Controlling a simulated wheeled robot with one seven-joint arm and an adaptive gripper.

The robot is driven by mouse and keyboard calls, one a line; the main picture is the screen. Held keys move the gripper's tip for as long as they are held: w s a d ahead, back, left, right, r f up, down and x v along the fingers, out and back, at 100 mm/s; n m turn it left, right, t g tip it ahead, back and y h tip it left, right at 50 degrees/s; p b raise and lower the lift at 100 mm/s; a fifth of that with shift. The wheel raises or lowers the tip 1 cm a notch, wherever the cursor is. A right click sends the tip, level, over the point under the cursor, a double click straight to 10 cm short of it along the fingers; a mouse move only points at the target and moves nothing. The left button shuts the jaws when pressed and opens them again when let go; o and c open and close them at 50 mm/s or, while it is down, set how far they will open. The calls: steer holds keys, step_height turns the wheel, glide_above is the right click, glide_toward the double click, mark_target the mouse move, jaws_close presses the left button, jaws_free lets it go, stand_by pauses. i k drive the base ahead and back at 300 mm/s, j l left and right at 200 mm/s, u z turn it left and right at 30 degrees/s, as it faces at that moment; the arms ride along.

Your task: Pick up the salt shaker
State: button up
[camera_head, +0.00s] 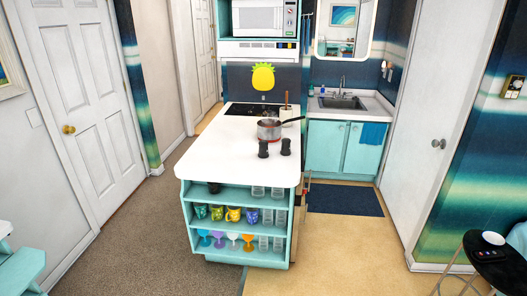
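Two small dark shakers stand upright near each other on the white countertop (225,160) of the island. The left shaker (263,149) is a little closer to me than the right shaker (285,147). They look much alike, and I cannot tell which one holds salt. My gripper is not in view.
A saucepan (268,131) with a dark handle stands just behind the shakers, next to a pale container (290,117). The island's front shelves (238,194) hold mugs and glasses. Carpet (145,235) lies open to the left. A small black table (488,262) stands at lower right.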

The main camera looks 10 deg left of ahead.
mark_target(262, 150)
steer(key=i+u, duration=0.1)
steer(key=u, duration=0.4)
steer(key=i+l+u, duration=0.1)
steer(key=u, duration=0.35)
steer(key=i+l+u, duration=0.1)
steer(key=u, duration=0.4)
steer(key=i+l+u, duration=0.15)
steer(key=l, duration=0.2)
steer(key=i+l+u, duration=0.1)
steer(key=l, duration=0.25)
steer(key=i+l+u, duration=0.15)
steer(key=i+l, duration=0.15)
steer(key=i+l+u, duration=0.15)
steer(key=l, duration=0.35)
steer(key=i+l+u, duration=0.1)
steer(key=l, duration=0.3)
steer(key=i+l+u, duration=0.15)
steer(key=l, duration=0.7)
